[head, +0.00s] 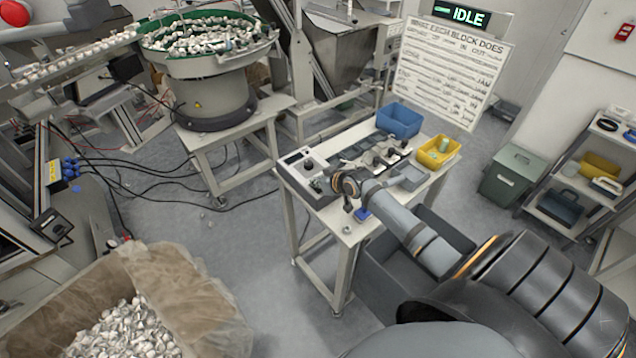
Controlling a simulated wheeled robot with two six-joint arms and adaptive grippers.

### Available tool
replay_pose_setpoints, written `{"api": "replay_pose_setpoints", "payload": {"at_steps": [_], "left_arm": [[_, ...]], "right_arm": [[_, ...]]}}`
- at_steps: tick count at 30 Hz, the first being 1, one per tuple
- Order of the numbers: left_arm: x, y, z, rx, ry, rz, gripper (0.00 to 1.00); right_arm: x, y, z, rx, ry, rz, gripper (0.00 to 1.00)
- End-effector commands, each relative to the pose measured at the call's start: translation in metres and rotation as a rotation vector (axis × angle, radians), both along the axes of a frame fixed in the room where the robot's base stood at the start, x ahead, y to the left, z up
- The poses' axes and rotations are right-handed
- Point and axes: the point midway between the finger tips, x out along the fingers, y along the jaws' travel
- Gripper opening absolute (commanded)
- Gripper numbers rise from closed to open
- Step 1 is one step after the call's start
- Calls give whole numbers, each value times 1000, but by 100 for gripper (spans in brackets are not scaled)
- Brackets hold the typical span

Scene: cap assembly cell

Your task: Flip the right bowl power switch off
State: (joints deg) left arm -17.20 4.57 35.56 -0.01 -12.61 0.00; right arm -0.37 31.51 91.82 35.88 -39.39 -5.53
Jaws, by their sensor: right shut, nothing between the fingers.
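A grey control box (293,162) with a small display and a dark knob (308,164) sits at the left end of the white worktable (350,238). The power switch is too small to make out on it. My right arm reaches in from the lower right. My right gripper (319,185) is shut and empty, its tips at the front right part of the control box. I cannot tell whether they touch it. A bowl feeder (208,95) full of caps stands on a stand behind the table. My left gripper is out of view.
A blue bin (399,121), a yellow bin (438,152) and a row of small fixtures (390,155) are on the table. A grey tote (375,280) is below my arm. A box of caps (130,325) is at the lower left. Cables cross the floor.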

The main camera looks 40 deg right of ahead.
Motion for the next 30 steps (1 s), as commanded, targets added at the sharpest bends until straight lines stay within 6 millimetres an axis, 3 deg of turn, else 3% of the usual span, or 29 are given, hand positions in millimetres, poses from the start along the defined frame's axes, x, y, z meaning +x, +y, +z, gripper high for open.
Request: {"api": "replay_pose_setpoints", "payload": {"at_steps": [16,23,25,30], "left_arm": [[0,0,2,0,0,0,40],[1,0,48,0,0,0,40],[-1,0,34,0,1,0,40],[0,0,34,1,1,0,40]], "right_arm": [[9,1,9,0,-2,0,0],[16,0,58,0,-2,-6,0],[3,-3,58,-8,-1,-2,0],[-22,-5,91,-14,1,-1,0]]}}
